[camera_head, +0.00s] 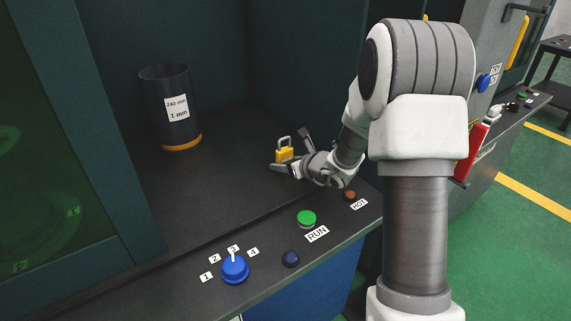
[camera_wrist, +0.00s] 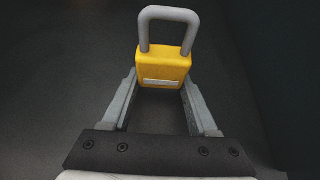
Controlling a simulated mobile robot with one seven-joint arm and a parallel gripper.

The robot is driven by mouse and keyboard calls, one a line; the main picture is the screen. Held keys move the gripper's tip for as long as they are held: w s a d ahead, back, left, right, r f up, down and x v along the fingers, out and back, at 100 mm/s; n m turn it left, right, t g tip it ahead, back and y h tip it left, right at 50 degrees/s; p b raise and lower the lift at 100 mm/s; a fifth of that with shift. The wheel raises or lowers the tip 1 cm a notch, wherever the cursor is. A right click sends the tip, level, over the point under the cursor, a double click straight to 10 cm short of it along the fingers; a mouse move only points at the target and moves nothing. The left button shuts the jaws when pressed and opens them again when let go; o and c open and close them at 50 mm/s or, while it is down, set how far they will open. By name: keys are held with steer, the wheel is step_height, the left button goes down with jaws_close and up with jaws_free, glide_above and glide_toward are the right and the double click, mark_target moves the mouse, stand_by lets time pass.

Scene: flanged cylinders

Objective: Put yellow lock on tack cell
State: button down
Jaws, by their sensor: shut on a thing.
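The yellow lock (camera_head: 284,155) is a small padlock with a grey shackle. My gripper (camera_head: 285,164) is shut on it, over the dark surface inside the cell. In the wrist view the lock (camera_wrist: 164,68) sits between the tips of my two fingers (camera_wrist: 162,88), shackle pointing away from the palm. A pale label strip shows on its body. The lock looks upright in the head view. I cannot tell whether it touches the surface. No part in view is marked as the tack cell; the dark-walled enclosure (camera_head: 223,195) holds the lock and gripper.
A dark flanged cylinder (camera_head: 168,115) with an orange base band stands at the back left. The front ledge carries a blue knob (camera_head: 235,268), a green RUN button (camera_head: 306,218), a dark blue button (camera_head: 290,259) and a red-brown HOT button (camera_head: 349,195). The floor between cylinder and lock is clear.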

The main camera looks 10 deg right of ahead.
steer(key=shift+f, duration=0.3)
